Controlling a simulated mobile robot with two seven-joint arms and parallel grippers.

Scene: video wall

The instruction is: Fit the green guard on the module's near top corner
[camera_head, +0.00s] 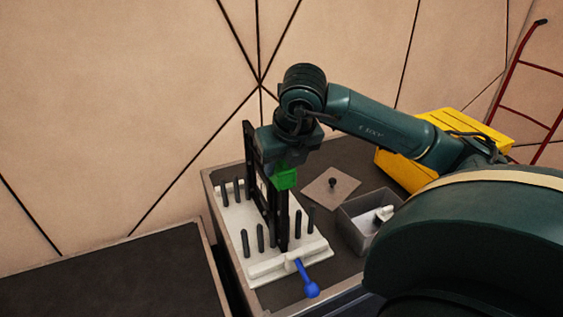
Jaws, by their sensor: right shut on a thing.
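The module (250,150) is a black upright frame standing on edge between dark pegs on a white base (312,252). The green guard (285,178) is at the near top corner of the module, directly under my right gripper (283,162). My right gripper is shut on the guard, and its fingers are mostly hidden by the gripper body. From this angle I cannot tell whether the guard is fully seated on the corner or only over it. My left gripper is not in view.
A blue-handled lever (307,281) sticks out from the base's near end. Right of the base are a flat grey plate with a black knob (331,187), a grey bin (366,236) holding white parts, and a yellow case (400,170). A dark table top (110,270) at left is clear.

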